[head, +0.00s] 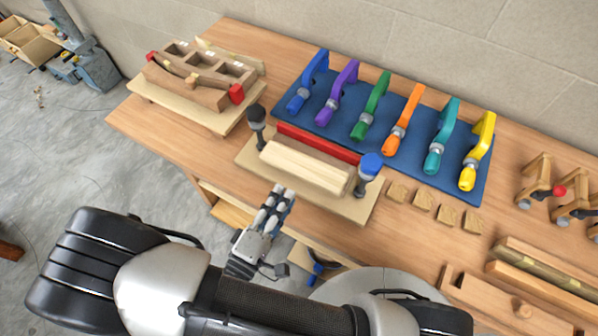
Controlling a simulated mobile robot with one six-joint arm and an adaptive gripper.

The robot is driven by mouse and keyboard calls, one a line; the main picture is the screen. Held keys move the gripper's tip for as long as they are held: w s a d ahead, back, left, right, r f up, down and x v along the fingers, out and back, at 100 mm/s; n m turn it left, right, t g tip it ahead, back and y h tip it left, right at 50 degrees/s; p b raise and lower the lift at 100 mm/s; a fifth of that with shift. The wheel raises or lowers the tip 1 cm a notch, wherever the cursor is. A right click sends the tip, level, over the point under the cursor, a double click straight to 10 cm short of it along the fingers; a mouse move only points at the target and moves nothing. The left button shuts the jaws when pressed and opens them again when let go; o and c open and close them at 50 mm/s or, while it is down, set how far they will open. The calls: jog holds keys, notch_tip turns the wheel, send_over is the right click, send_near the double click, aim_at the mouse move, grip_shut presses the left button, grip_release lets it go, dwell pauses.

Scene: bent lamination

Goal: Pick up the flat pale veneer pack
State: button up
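The pale veneer pack (305,167) is a long, light wooden bundle. It lies on a thin wooden board (250,160) near the front edge of the bench, in front of a red bar (318,142). A dark-knobbed post (256,123) stands at its left end and a blue-knobbed post (369,170) at its right end. My gripper (279,194) is just in front of the board, on the near side of the pack and apart from it. Its fingers point toward the pack. The fingers look close together, and I cannot tell whether they are open; no object shows between them.
Several coloured clamps (399,128) lie on a blue mat (290,112) behind the pack. A curved wooden form (190,82) sits on a board at the left. Small wooden blocks (422,199) lie right of the pack. The bench (150,120) is bare at its left front.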

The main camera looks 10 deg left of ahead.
aim_at(297, 176)
jog(key=x, duration=0.7)
jog(key=shift+d, duration=0.1)
grip_shut()
dwell(0.9)
jog(key=shift+r, duration=0.1)
notch_tip(297, 176, up, 3)
jog(key=shift+f+p, duration=0.2)
jog(key=shift+p, duration=0.6)
jog(key=shift+f, duration=0.15)
jog(key=s+a+r+p, duration=0.1)
jog(key=s+a+r, duration=0.1)
jog(key=s, duration=0.4)
jog(key=s+a+r, duration=0.3)
jog(key=s, duration=0.4)
jog(key=shift+p, duration=0.4)
